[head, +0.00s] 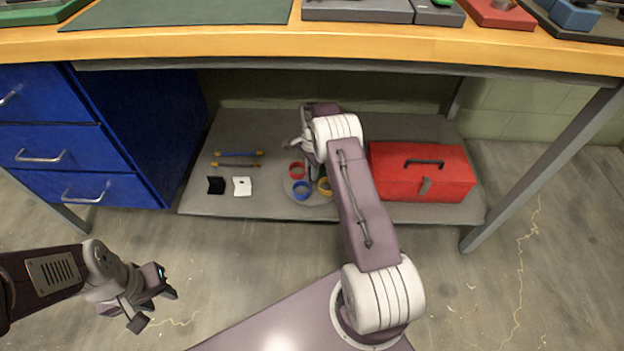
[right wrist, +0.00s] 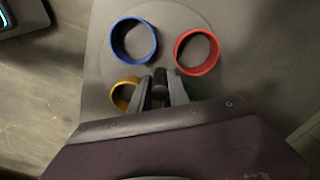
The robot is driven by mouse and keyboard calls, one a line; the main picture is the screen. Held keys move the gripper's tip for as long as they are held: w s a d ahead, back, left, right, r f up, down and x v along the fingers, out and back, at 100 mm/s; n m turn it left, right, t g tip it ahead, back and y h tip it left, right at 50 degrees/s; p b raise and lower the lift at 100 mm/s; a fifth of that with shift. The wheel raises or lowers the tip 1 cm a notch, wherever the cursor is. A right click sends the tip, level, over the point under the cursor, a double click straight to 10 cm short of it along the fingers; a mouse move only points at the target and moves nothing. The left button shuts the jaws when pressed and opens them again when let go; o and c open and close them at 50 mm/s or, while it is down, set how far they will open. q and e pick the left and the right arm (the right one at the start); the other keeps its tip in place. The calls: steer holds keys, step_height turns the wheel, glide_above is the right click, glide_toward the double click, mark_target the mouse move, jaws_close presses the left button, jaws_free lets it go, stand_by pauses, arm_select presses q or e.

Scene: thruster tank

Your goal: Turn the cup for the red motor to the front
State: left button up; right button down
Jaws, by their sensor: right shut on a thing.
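A round grey turntable (head: 288,196) lies on the low shelf under the bench and carries coloured ring-like cups. The red cup (head: 297,169) sits at its back left, the blue cup (head: 301,190) at its front left, and the yellow cup (head: 324,187) at its front right. In the right wrist view, the red cup (right wrist: 197,52) is right of the blue cup (right wrist: 133,40), and a green cup (right wrist: 193,97) is mostly hidden. My right gripper (right wrist: 160,86) is shut on a dark central knob (right wrist: 159,78) between the cups. My left gripper (head: 155,308) is open and empty.
A red toolbox (head: 421,172) stands right of my right arm. Black (head: 216,185) and white (head: 242,186) brackets and two thin rods (head: 238,154) lie left of the turntable. The bench top (head: 250,40) overhangs the shelf. Blue drawers (head: 80,140) stand left.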

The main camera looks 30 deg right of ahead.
steer(key=shift+n, duration=0.4)
steer(key=shift+n+p, duration=0.5)
steer(key=shift+n, duration=1.3)
